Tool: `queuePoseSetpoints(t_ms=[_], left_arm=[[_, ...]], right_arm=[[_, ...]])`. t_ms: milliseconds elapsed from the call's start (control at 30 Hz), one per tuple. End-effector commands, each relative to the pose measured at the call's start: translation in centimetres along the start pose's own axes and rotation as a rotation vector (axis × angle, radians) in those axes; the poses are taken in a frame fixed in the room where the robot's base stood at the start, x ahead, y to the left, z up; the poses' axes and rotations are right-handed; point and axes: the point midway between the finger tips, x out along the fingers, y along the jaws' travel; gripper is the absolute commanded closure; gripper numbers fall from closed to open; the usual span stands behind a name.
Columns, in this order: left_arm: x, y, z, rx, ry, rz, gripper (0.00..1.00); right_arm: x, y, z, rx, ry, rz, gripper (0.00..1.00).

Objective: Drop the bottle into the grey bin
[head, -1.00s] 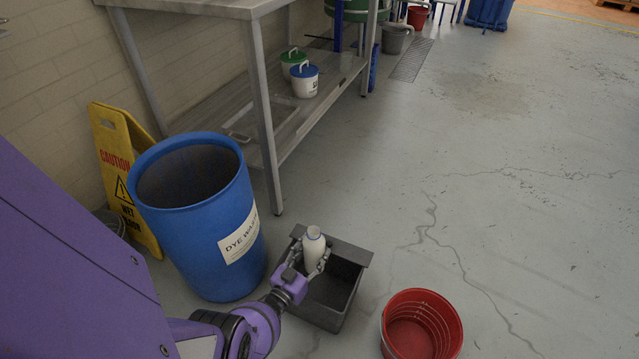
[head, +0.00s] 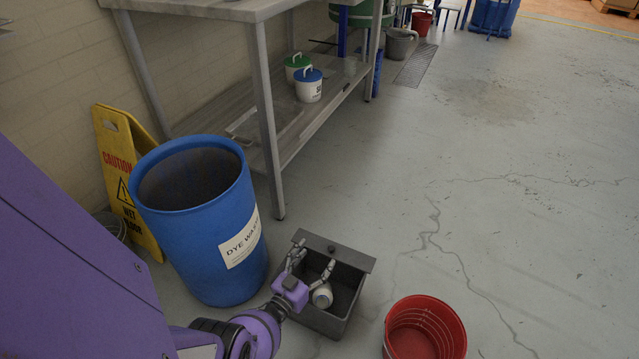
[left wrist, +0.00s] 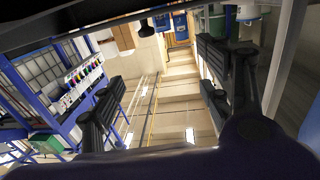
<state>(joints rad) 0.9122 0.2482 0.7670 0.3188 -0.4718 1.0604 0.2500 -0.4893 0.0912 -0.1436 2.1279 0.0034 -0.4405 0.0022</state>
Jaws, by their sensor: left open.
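The white bottle (head: 322,295) is inside the grey bin (head: 348,257), low down and tilted, with one end facing up towards me. Part of it is hidden by my gripper. The grey bin stands on the floor beside the blue drum. My left gripper (head: 312,264) is over the bin, its two fingers spread apart with nothing between them. In the left wrist view, the fingers (left wrist: 160,103) are wide apart and the bottle does not show. My right gripper is not in view.
A blue dye waste drum (head: 222,250) stands left of the bin, and a red bucket (head: 425,330) stands to its right. A yellow caution sign (head: 122,165) leans by the wall. A metal table (head: 262,110) stands behind. The floor at right is clear.

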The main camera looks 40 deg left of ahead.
Motion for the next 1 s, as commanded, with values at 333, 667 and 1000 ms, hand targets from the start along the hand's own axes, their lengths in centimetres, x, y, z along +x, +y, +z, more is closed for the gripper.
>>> queuePoseSetpoints(t_ms=[333,667,1000], left_arm=[[-4.2,0.0,0.2,0.001,-0.004,-0.001,0.30],[-10.4,0.1,0.0,-0.001,-0.002,0.000,0.30],[-11.8,0.0,-0.1,-0.001,0.000,-0.001,0.30]], right_arm=[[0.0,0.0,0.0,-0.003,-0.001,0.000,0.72],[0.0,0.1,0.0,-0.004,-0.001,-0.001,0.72],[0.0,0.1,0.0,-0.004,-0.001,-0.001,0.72]])
